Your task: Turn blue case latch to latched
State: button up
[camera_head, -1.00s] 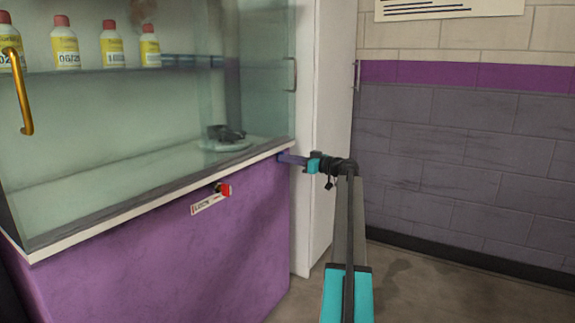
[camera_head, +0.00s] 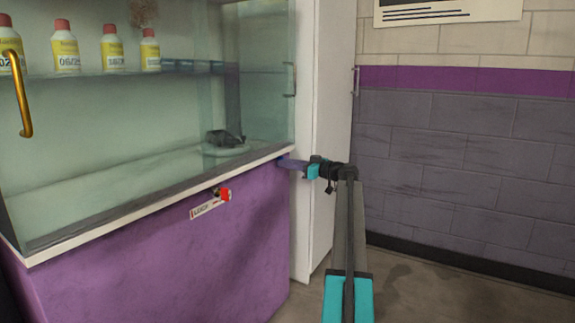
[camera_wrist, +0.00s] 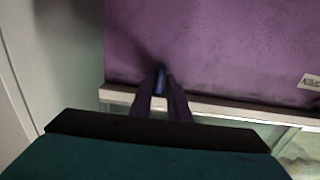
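The blue case latch (camera_wrist: 160,81) is a small dark blue piece on the purple front, just below its pale top edge. It sits between the tips of my gripper (camera_wrist: 160,88) in the wrist view. The two fingers are apart by about the latch's width; I cannot tell whether they press on it. In the head view my gripper (camera_head: 284,162) reaches left to the right end of the purple case base (camera_head: 240,255), under the ledge. The latch is mostly hidden there by the fingers, and its angle is hard to read.
A red knob (camera_head: 225,194) with a label (camera_head: 206,207) is on the purple front. Above is a glass case with bottles (camera_head: 66,47) on a shelf and a dark object (camera_head: 225,138) inside.

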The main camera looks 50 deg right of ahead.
jog(key=shift+s, duration=0.1)
jog(key=p+v, duration=0.5)
jog(key=v, duration=0.8)
jog(key=shift+s, duration=0.3)
jog(key=shift+d+f, duration=0.1)
